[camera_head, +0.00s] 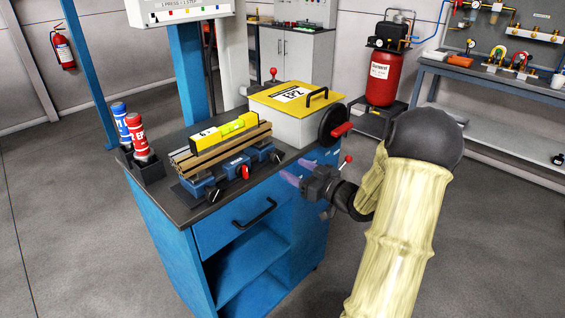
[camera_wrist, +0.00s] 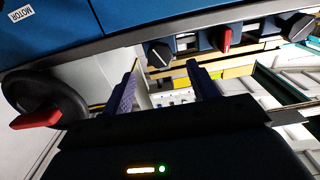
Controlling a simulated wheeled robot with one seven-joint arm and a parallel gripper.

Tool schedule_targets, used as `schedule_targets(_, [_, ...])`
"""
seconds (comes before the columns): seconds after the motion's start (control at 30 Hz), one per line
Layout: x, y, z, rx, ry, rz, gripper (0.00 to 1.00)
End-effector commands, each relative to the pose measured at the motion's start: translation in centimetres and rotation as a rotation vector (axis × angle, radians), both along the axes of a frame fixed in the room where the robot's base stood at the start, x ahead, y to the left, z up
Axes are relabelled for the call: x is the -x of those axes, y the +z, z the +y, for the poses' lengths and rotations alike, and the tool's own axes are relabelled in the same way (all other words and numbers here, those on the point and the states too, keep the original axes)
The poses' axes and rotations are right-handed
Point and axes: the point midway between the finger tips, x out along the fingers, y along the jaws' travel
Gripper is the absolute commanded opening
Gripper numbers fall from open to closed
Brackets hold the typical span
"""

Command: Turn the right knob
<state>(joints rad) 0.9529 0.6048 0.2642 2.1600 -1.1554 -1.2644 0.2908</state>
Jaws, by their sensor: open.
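Three knobs sit along the front of the blue fixture (camera_head: 205,189) on the bench: a dark left knob (camera_head: 213,193), a red middle knob (camera_head: 244,171) and a dark right knob (camera_head: 276,157). The wrist view appears turned over, so the right knob (camera_wrist: 160,54) lies leftmost there, nearest the handwheel. My gripper (camera_head: 284,171) is open and empty, in front of the right knob at the bench's front edge. In the wrist view its fingertips (camera_wrist: 163,66) lie either side of that knob; I cannot tell how far short of it they are.
A black handwheel with a red handle (camera_head: 341,130) is close to the right of my gripper. A yellow level (camera_head: 224,132) lies on wooden strips above the knobs. A yellow-lidded box (camera_head: 290,99) stands behind. A drawer handle (camera_head: 255,213) sticks out below.

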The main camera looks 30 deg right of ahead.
Motion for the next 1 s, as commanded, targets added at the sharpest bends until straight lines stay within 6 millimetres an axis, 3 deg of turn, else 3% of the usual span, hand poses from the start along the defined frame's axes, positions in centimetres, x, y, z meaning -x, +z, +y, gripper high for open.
schedule_targets(0.3, [-4.8,0.0,1.7,0.001,0.0,-0.001,0.59])
schedule_targets(0.7, [-5.8,0.0,2.2,0.0,0.001,0.0,0.59])
schedule_targets(0.93, [-5.8,0.0,2.2,0.0,0.002,0.0,0.16])
schedule_targets(1.0, [-5.8,0.0,2.2,0.0,0.002,0.0,0.15])
